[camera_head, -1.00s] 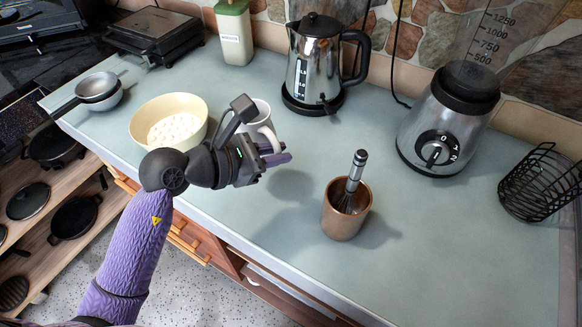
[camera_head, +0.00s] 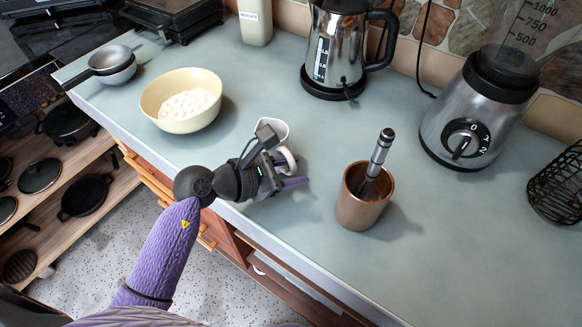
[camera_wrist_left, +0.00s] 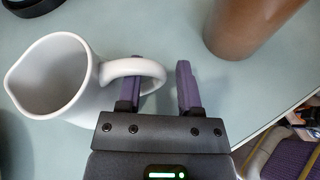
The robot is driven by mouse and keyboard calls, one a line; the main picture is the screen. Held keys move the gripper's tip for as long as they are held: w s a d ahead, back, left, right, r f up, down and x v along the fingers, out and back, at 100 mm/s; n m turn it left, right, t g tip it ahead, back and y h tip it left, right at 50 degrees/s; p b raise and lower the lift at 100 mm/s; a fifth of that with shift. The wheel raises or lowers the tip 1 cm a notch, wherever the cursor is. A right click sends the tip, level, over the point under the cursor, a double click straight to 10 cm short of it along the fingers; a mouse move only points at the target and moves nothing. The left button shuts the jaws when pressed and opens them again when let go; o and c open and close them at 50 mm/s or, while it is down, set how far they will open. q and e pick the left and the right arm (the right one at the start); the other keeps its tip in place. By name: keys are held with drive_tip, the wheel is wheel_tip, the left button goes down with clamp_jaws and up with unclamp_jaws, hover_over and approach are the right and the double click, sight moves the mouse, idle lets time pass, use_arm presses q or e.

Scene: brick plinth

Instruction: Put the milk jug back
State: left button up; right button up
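The white milk jug (camera_head: 272,129) appears to stand on the counter near its front edge, left of the copper cup. My left gripper (camera_head: 295,171) is at the jug's handle, on the front side. In the left wrist view the jug (camera_wrist_left: 52,75) is at left with its handle toward the fingers. My left gripper (camera_wrist_left: 158,88) is open there: one finger passes into the handle loop and the other is outside it, with a visible gap to the handle. The jug's base is hidden. My right gripper is not in view.
A copper cup (camera_head: 357,208) holding a whisk (camera_head: 380,155) stands just right of the gripper. A cream bowl (camera_head: 185,120) stands at left behind the jug. A kettle (camera_head: 330,60), blender (camera_head: 465,120) and wire basket (camera_head: 560,180) line the back and right. Counter behind the jug is clear.

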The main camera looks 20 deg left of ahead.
use_arm(q)
drive_tip(key=shift+r, duration=0.1)
idle(0.3)
drive_tip(key=shift+s+a+r, duration=0.15)
drive_tip(key=shift+s+a, duration=0.05)
drive_tip(key=p+v, duration=0.1)
drive_tip(key=v, duration=1)
drive_tip(key=shift+s, duration=0.2)
drive_tip(key=shift+a+r, duration=0.1)
idle(0.7)
